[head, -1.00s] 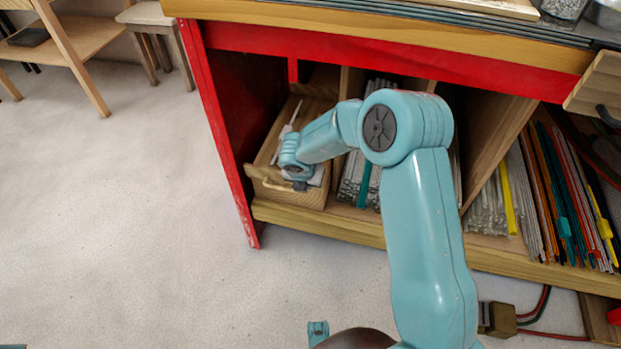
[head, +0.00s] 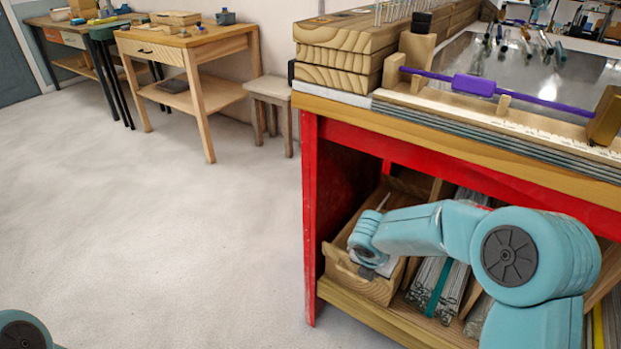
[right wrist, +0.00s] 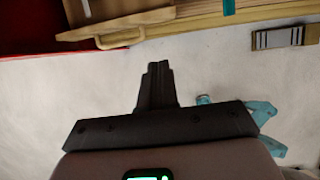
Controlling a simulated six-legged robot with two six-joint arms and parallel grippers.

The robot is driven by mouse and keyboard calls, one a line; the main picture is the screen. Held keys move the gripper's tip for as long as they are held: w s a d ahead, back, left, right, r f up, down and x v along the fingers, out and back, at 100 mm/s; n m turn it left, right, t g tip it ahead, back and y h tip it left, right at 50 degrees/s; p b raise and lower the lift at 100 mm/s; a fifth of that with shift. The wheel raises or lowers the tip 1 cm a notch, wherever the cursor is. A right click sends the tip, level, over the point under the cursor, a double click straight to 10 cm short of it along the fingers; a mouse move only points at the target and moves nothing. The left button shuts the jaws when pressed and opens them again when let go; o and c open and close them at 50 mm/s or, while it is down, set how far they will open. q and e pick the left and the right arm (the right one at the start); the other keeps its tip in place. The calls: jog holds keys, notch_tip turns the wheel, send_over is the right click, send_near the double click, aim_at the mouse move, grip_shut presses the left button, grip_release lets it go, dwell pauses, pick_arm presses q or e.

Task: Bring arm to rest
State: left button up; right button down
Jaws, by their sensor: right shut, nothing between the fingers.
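My right arm (head: 420,232) reaches from the lower right of the head view toward the wooden drawer (head: 375,288) in the red bench's lower left bay. Its wrist is in front of the drawer and its fingers are hidden there. In the right wrist view my right gripper (right wrist: 157,68) is shut and empty, with pale floor behind the fingertips. The drawer's handle (right wrist: 112,32) shows beyond and to the left, apart from the fingers. My left gripper is not in view; only a rounded teal part of mine shows at the lower left of the head view.
The red bench (head: 310,220) fills the right side. A purple rod (head: 520,92) rests across wooden supports on top. Bundled glass rods (head: 440,285) stand in the bay beside the drawer. A stool (head: 268,95) and wooden table (head: 185,45) stand behind. Floor at left is clear.

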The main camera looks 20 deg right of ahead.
jog(key=s+a+f+m+g+y, duration=0.1)
jog(key=s+a+f+m+y, duration=0.3)
jog(key=s+a+f+m, duration=0.65)
jog(key=s+a+f+m+g+y, duration=0.2)
jog(key=s+a+f+m+y, duration=0.35)
jog(key=s+m, duration=0.85)
notch_tip(320, 180, up, 17)
jog(key=w+m+h+p, duration=0.1)
jog(key=m+h+p, duration=0.1)
jog(key=p, duration=1.8)
jog(key=shift+w+a+m+t, duration=0.15)
jog(key=shift+w+m+t, duration=0.15)
jog(key=shift+m, duration=0.45)
